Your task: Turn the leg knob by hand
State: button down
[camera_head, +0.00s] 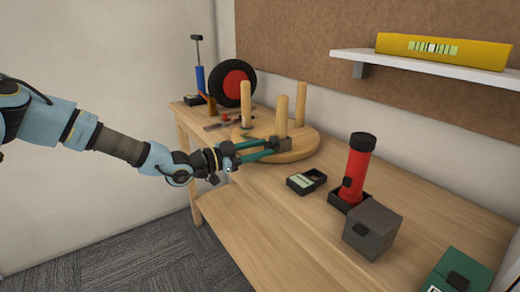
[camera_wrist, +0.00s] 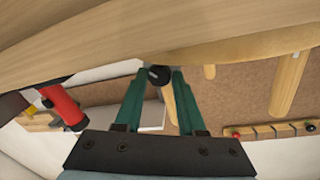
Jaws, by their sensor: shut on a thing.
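A round wooden stool seat (camera_head: 303,148) lies upside down on the workbench, with its legs pointing up; three legs show, one of them the front leg (camera_head: 282,118). A wooden leg (camera_wrist: 183,104) shows just behind the right finger. The knob is not clearly visible in the head view.
The wooden bench (camera_head: 300,215) holds a black tray (camera_head: 306,181), a red flashlight (camera_head: 357,165) in a dark holder, a grey box (camera_head: 372,230) and a green case (camera_head: 460,272). A black-and-red wheel (camera_head: 233,85) stands behind. A shelf (camera_head: 420,68) hangs above. Bench wood is bare at front.

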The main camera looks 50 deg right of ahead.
jog(key=shift+f+n+b, duration=0.15)
jog(key=shift+n+b, duration=0.35)
jog(key=shift+n, duration=0.3)
jog(key=n, duration=0.3)
jog(key=shift+h+b, duration=0.35)
jog(key=shift+h, duration=0.05)
jog(key=c, duration=0.5)
grip_release()
jog(key=b+v, duration=0.2)
jog(key=v, duration=0.8)
jog(key=shift+a, duration=0.4)
jog(key=shift+w, duration=0.1)
